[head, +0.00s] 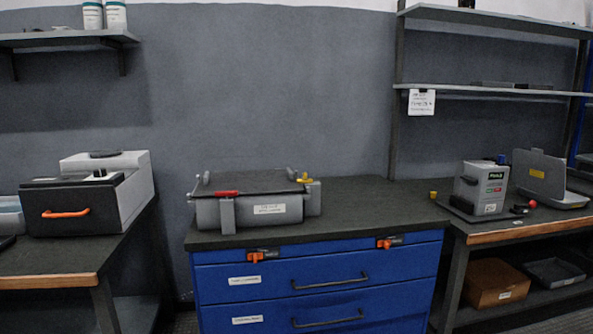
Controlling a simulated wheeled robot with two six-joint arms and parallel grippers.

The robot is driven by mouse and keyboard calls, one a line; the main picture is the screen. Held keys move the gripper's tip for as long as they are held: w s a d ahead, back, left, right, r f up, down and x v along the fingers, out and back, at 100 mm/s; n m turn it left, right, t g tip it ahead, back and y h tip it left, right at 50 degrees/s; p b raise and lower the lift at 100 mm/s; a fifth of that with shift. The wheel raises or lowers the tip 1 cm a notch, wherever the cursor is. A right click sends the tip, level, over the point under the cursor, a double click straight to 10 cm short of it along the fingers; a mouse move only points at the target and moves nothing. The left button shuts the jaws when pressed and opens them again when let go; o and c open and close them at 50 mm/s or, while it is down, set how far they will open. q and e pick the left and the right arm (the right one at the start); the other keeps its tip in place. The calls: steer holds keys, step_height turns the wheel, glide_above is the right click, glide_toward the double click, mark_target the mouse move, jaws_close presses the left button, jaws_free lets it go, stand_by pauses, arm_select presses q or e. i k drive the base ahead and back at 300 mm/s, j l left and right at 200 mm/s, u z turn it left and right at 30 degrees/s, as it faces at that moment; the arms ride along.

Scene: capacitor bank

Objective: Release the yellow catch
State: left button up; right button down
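The yellow catch (305,179) is a small yellow piece at the right end of a grey box with a dark lid (250,183). The box stands on the dark top of the blue drawer cabinet (320,280), and its lid looks closed. A red handle or catch (227,193) sits on the front of the same box, left of the yellow one. A white label is on the box's front. Neither of my grippers shows in the head view.
Orange latches (255,256) are on the cabinet's upper drawers. A side table on the left holds a box with an orange handle (66,213). The right bench carries a grey unit (481,188) and an open case (546,178). The cabinet top right of the box is clear.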

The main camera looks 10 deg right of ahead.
mark_target(304, 180)
steer(key=i+j, duration=0.1)
steer(key=i, duration=0.6)
steer(key=i+j, duration=0.1)
steer(key=i, duration=0.55)
